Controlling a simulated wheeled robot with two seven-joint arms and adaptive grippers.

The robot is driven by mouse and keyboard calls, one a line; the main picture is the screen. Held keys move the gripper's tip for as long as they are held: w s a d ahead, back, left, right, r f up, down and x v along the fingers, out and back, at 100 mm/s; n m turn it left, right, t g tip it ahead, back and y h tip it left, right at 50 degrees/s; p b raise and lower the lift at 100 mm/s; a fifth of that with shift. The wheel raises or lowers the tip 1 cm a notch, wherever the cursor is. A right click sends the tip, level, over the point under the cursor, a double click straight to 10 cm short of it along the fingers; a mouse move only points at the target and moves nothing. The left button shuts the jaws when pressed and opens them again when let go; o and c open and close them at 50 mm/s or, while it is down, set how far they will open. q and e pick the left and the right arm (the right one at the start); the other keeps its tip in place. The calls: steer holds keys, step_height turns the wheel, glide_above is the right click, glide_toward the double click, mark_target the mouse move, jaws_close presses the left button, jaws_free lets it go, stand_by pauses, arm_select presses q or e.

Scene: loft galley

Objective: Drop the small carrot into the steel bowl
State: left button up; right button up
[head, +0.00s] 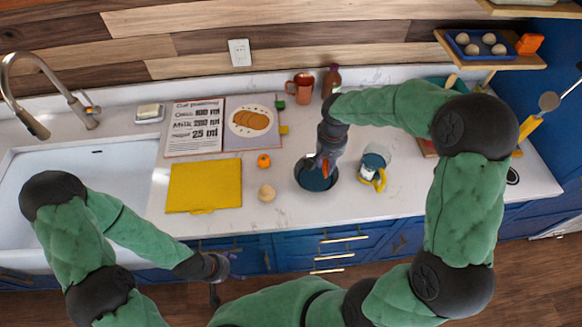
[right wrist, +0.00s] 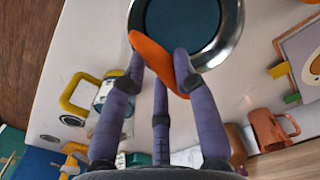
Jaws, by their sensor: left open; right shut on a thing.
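The small carrot (right wrist: 153,58) is orange and is held between the fingers of my right gripper (right wrist: 160,66). In the head view the carrot (head: 325,168) shows as a small orange piece at the fingertips of that gripper (head: 321,160). The steel bowl (right wrist: 229,45) has a shiny rim and a dark teal inside. In the head view the bowl (head: 314,184) sits on the counter under the right gripper. The carrot overlaps the bowl's near rim in the wrist view; its exact height above is unclear. My left gripper (head: 217,268) is open and empty, in front of the counter.
A teal mug-like jar with a yellow handle (head: 373,170) stands right of the bowl. An onion-like ball (head: 267,192), a small orange item (head: 263,160) and a yellow mat (head: 204,186) lie left. Behind are a copper mug (head: 300,88) and a brown bottle (head: 331,80).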

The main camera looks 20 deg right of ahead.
steer(key=shift+w+a, duration=0.15)
steer(key=shift+w, duration=0.1)
steer(key=shift+f+b, duration=1.9)
steer(key=shift+f, duration=1.05)
steer(key=o, duration=1.1)
steer(key=shift+o, duration=0.2)
steer(key=shift+r, duration=0.15)
step_height(320, 180, up, 12)
steer(key=shift+f, duration=0.1)
